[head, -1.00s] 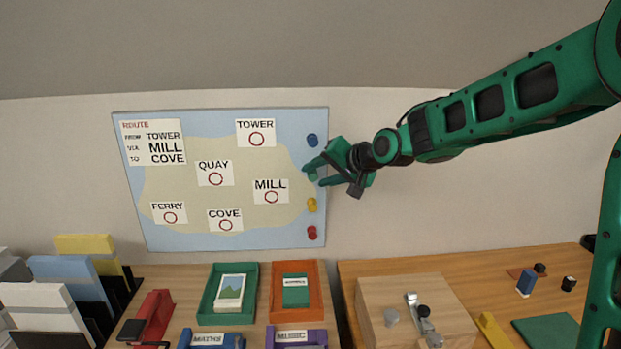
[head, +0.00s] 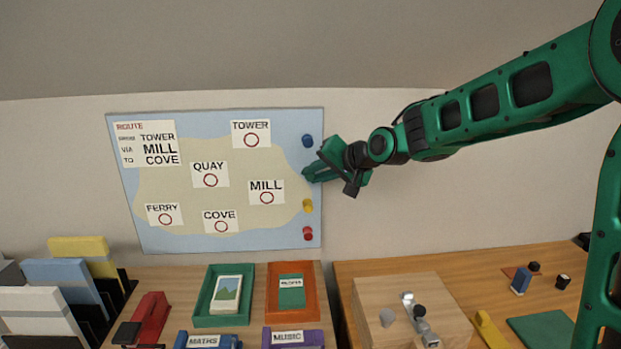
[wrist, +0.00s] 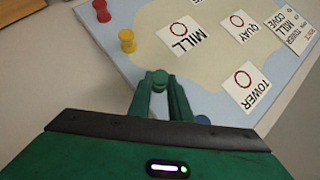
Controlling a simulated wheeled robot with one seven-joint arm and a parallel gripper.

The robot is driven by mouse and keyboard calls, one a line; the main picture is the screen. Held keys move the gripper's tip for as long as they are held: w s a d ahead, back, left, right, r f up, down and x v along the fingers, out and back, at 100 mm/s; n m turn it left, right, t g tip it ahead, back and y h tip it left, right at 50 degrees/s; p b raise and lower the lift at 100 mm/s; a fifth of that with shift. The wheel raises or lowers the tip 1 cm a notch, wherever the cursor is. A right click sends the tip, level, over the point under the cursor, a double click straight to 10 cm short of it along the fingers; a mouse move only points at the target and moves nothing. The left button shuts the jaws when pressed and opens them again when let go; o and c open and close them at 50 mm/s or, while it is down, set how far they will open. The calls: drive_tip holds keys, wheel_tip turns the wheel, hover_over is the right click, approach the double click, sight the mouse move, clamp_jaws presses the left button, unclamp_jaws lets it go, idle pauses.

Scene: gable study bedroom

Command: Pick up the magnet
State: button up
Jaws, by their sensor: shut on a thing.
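My gripper (head: 309,174) is at the right edge of the map board (head: 135,235), in front of the wall. In the wrist view its fingers (wrist: 160,92) are shut on a green round magnet (wrist: 159,77), which sits between the fingertips. In the head view the fingers hide this magnet. I cannot tell whether it still touches the board. A blue magnet (head: 307,140) is above my gripper on the board edge. A yellow magnet (head: 308,205) and a red magnet (head: 308,233) are below it.
The board bears labelled cards with red circles, such as the MILL card (head: 266,192) and the TOWER card (head: 251,133). Below stand a green tray (head: 208,298), an orange tray (head: 313,290) and a wooden box (head: 435,300). The air before the wall is clear.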

drive_tip(key=v, duration=1.5)
drive_tip(key=shift+s, duration=0.15)
drive_tip(key=shift+s+d, duration=0.1)
drive_tip(key=shift+s, duration=0.05)
drive_tip(key=shift+s, duration=1.85)
drive_tip(key=shift+f, duration=0.15)
